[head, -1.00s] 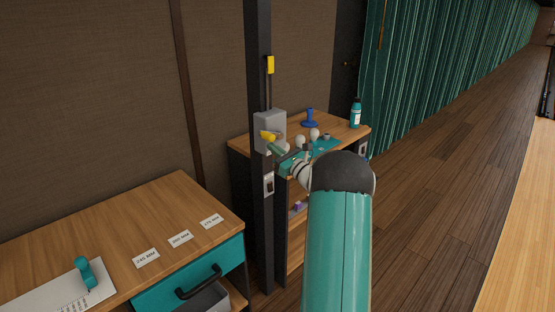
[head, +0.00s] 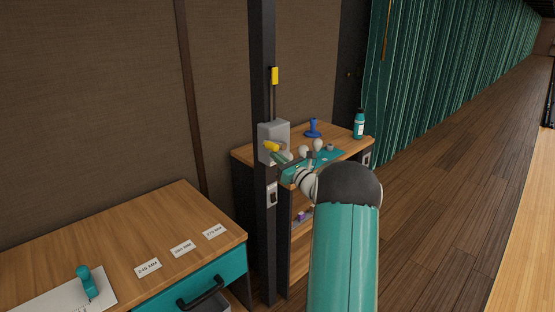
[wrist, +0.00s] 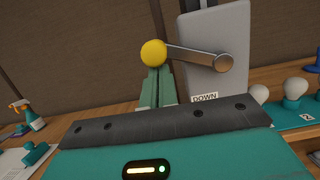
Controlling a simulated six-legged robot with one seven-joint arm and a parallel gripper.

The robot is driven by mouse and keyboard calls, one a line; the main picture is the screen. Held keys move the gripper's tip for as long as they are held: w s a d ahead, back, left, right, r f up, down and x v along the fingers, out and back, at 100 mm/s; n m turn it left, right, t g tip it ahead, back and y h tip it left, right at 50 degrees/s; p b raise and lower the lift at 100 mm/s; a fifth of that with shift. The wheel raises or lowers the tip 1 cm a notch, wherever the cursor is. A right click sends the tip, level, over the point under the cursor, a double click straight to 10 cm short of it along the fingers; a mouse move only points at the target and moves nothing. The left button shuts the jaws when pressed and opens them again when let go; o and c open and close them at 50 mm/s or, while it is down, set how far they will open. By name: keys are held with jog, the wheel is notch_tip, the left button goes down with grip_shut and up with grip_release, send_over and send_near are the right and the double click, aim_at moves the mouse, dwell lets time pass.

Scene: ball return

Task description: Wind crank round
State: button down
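The crank is a grey arm (wrist: 198,58) with a round yellow knob (wrist: 153,53), on a grey box (wrist: 215,40) marked DOWN. In the wrist view the crank arm points left from its pivot, tilted slightly up toward the knob. In the head view the grey box (head: 274,141) is on a dark post, with the yellow knob (head: 271,146) at its front. My gripper (wrist: 158,72) has its green fingers close together, with their tips right at the knob's underside. The knob overlaps the tips, so firm contact cannot be told.
A yellow marker (head: 274,75) sits on a rod above the box. A wooden shelf (head: 245,153) behind holds pale bulb-like knobs, a blue object (head: 313,128) and a teal bottle (head: 359,124). A table (head: 120,225) with labels and a drawer stands at left. Open floor (head: 450,170) lies right.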

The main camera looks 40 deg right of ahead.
jog(key=shift+r, duration=0.25)
jog(key=d+r+m+g+h, duration=0.1)
jog(key=d+r+m+h, duration=0.2)
jog(key=m, duration=1)
jog(key=shift+d+r+m+g+h, duration=0.3)
jog(key=shift+d+r+h, duration=0.1)
jog(key=shift+d+r, duration=1.45)
jog(key=shift+a+r, duration=0.15)
jog(key=shift+r, duration=0.15)
jog(key=shift+w, duration=0.1)
